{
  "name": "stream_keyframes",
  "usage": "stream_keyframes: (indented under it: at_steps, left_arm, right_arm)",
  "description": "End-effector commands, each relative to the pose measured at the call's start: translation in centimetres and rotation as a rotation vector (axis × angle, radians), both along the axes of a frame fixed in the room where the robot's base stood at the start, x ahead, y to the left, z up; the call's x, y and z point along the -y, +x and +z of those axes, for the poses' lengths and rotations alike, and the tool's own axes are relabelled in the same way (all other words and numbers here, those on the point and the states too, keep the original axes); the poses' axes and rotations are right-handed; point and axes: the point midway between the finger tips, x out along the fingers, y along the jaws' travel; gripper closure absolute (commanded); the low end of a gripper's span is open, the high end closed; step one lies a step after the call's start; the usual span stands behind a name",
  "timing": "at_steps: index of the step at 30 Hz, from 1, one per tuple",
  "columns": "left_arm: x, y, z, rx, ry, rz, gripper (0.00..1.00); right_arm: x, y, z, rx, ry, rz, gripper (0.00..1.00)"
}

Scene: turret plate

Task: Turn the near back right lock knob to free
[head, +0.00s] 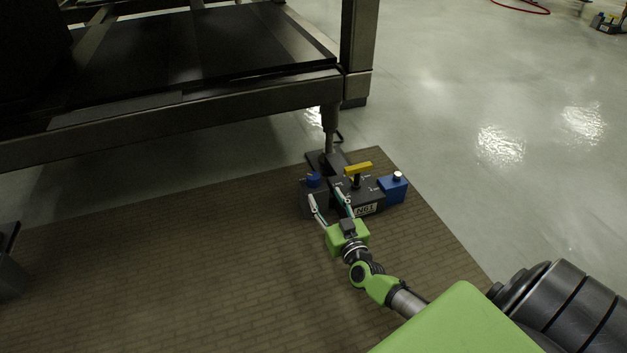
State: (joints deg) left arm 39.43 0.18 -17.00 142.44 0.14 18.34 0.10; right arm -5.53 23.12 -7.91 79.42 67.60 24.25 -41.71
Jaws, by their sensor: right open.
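A dark lock unit with a white label plate (367,209) stands on the brick-patterned mat at the foot of the frame's leg. A yellow bar-shaped knob (358,168) sits on a short dark post on top of it, lying roughly left to right. A round blue knob (314,180) tops a grey box on its left. I cannot tell from the picture which is the lock knob. My right gripper (326,195) is open, its two fingers spread and pointing at the unit, just in front of the blue knob and below left of the yellow one. It appears empty. My left gripper is not in view.
A blue box (392,189) with a pale button stands at the unit's right. The large dark metal frame (200,110) overhangs the back left, its leg (329,130) coming down behind the unit. The mat (180,280) is clear at the left; shiny floor (480,130) is open at the right.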

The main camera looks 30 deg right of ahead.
Motion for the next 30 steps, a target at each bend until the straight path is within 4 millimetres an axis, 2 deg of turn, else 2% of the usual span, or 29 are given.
stream_keyframes:
  at_steps: [1,6,9,12,15,21,29,30]
  left_arm:
    - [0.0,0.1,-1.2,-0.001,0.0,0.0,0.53]
    - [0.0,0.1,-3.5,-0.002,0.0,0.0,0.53]
    - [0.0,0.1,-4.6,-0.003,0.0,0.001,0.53]
    - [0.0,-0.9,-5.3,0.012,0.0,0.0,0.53]
    - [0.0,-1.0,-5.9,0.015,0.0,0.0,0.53]
    - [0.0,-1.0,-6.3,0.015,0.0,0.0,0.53]
    - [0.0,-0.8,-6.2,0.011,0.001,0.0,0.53]
    - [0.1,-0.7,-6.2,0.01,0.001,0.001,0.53]
  right_arm:
    - [0.3,1.2,-0.4,0.005,-0.001,-0.002,0.53]
    - [1.2,4.8,-0.5,0.005,0.0,-0.001,0.53]
    - [1.6,6.8,-0.5,0.004,0.0,-0.001,0.53]
    - [2.0,8.4,-0.4,0.003,0.0,0.0,0.53]
    - [2.3,9.6,-0.3,0.001,0.0,-0.001,0.53]
    - [2.5,10.7,-0.1,-0.001,-0.001,0.001,0.53]
    - [2.5,10.7,0.0,-0.002,-0.001,0.0,0.53]
    - [2.5,10.7,0.0,-0.001,-0.001,0.0,0.61]
